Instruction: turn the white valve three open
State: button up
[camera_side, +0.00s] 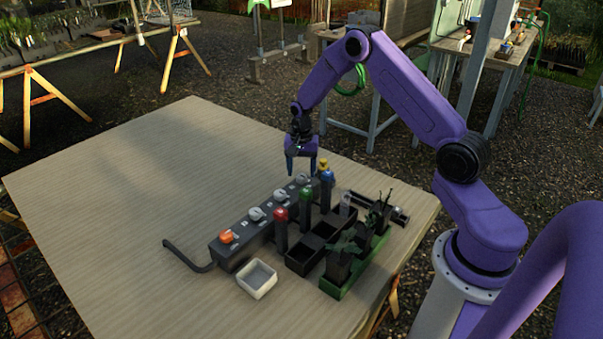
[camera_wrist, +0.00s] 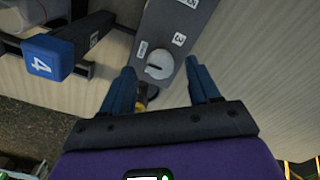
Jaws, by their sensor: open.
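A long grey valve box (camera_side: 242,248) stands on the table with one orange knob (camera_side: 226,237) and three white knobs in a row. The far white knob (camera_side: 302,180) is under my gripper (camera_side: 301,170). In the wrist view this white knob (camera_wrist: 159,65) shows a dark slot running across the box, beside a label that reads 3 (camera_wrist: 179,39). My gripper (camera_wrist: 163,84) is open and empty, pointing down, with its fingers on either side of the knob's end of the box. I cannot tell exactly how high the fingertips are above the knob.
A black divided tray (camera_side: 300,263), a green plant tray (camera_side: 340,291) and a white dish (camera_side: 257,279) are nearer. The table's left side is clear.

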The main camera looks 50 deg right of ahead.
jog(key=shift+f, duration=0.9)
jog(key=c, duration=1)
jog(key=shift+c, duration=0.2)
